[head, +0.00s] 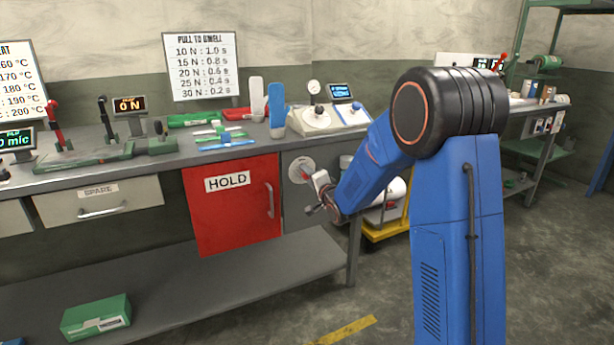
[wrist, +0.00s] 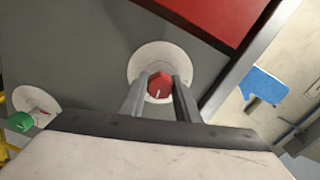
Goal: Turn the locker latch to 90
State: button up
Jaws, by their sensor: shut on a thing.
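The locker latch appears to be the red knob (wrist: 159,84) on a round white plate (wrist: 150,62), set in a grey panel. A white mark on the knob points toward the bottom of the wrist view. My gripper (wrist: 160,92) is shut on the red knob, one finger on each side. In the head view, the white plate (head: 300,168) sits right of the red HOLD locker door (head: 228,215), which looks shut. My gripper (head: 311,178) reaches it from the right and hides most of the knob.
The door's handle (head: 269,200) is near my gripper. The workbench (head: 110,171) above carries tools and gauges. A yellow cart (head: 385,228) stands behind my arm.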

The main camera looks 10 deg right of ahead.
jog(key=shift+m, duration=0.6)
jog(key=o, duration=1)
jog(key=shift+d, duration=0.1)
jog(key=shift+o, duration=0.2)
jog(key=v, duration=1.7)
jog(key=shift+s, duration=0.25)
